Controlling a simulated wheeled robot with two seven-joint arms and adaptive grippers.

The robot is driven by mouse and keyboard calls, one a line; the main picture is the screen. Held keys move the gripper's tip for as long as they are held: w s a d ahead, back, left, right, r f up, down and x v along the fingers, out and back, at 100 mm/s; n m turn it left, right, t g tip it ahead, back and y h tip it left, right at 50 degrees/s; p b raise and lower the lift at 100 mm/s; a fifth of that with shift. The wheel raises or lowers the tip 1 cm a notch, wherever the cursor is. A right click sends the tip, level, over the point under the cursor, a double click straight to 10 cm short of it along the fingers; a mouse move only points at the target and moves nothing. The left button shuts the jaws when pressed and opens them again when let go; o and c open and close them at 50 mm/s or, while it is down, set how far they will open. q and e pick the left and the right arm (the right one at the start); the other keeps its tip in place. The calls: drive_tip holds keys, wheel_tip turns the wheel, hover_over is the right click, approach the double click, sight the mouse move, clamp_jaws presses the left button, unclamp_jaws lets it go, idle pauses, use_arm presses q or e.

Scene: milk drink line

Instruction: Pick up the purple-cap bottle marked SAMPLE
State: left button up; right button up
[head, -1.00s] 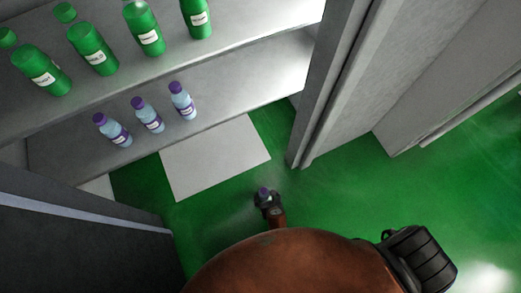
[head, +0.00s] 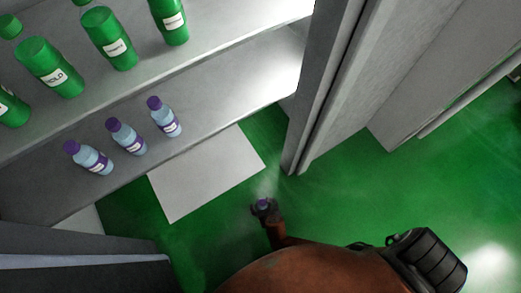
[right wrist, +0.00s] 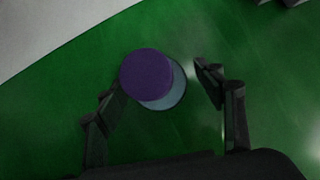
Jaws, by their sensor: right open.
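My right gripper (head: 264,206) is over the green floor at the lower middle of the head view. A purple-cap bottle (right wrist: 147,76) is between its spread fingers (right wrist: 165,88) in the right wrist view, seen from above as a purple cap over a pale blue body. A gap shows between this bottle and the right finger. Its label is hidden, and I cannot tell what it rests on. Three other purple-cap bottles stand in a row on the lower shelf (head: 235,85): left (head: 90,159), middle (head: 126,137) and right (head: 165,117). Their label words are too small to read. My left gripper is out of view.
Several green bottles (head: 108,38) stand on the upper shelf (head: 215,30). A pale grey panel (head: 207,174) lies before the shelves. A grey upright post (head: 325,90) stands right of the shelves, and a dark cabinet (head: 80,278) is at lower left. Green floor (head: 350,205) is open to the right.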

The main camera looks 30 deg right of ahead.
drive_tip(key=shift+w, duration=0.1)
drive_tip(key=shift+c, duration=0.3)
drive_tip(key=c, duration=1.5)
